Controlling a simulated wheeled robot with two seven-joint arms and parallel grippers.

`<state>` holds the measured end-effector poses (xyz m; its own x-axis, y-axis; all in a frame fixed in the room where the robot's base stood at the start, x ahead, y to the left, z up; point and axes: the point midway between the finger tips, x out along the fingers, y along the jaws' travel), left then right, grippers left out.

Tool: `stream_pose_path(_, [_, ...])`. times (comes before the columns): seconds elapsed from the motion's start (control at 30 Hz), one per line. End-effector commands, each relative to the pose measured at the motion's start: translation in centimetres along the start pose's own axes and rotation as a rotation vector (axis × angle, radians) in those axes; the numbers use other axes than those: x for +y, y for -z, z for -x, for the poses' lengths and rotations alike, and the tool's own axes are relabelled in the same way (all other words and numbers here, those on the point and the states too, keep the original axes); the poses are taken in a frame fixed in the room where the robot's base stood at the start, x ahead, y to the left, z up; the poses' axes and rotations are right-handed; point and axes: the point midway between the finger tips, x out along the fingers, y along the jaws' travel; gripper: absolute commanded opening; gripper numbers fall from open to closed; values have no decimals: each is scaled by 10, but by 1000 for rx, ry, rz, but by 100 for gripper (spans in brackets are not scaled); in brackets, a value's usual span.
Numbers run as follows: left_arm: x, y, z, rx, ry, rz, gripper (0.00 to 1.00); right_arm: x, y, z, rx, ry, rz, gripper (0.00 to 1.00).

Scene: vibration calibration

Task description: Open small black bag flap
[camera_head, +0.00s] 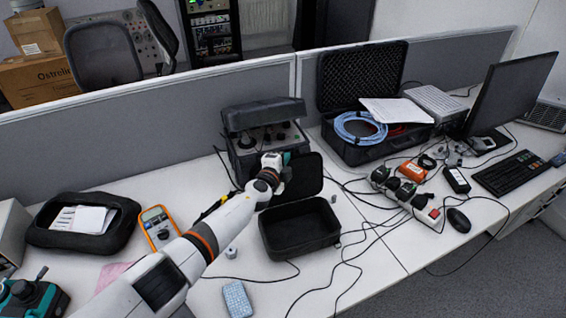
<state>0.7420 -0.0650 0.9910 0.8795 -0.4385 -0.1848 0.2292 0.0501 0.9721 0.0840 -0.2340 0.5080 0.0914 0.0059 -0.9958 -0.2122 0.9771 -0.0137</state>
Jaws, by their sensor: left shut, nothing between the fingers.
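The small black bag (300,233) lies on the desk in the middle of the head view, its dark inside showing. Its flap (306,180) is raised at the back edge, standing up away from the opening. My left arm reaches in from the lower left, and my left gripper (284,172) is at the flap's upper left part. The gripper is shut and empty. Its fingertips are small and dark against the flap, so I cannot tell whether they touch it. My right gripper is not in view.
A grey instrument case (262,120) stands right behind the flap. A large open black case (362,148) holds blue cable. A multimeter (158,226) and a black pouch (50,238) lie left. A power strip (408,198) and loose cables lie right of the bag.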

Motion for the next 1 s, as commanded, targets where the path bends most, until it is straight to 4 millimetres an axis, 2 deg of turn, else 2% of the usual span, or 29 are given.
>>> stream_pose_path(0.17, [4,0,13,1,1,1,0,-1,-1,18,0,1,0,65])
stream_pose_path(0.43, [6,-1,65,0,4,1,0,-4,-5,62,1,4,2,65])
stream_pose_path(0.7, [1,0,107,1,1,0,0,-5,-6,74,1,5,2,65])
stream_pose_path(1.0, [-1,0,119,0,2,0,0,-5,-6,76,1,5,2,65])
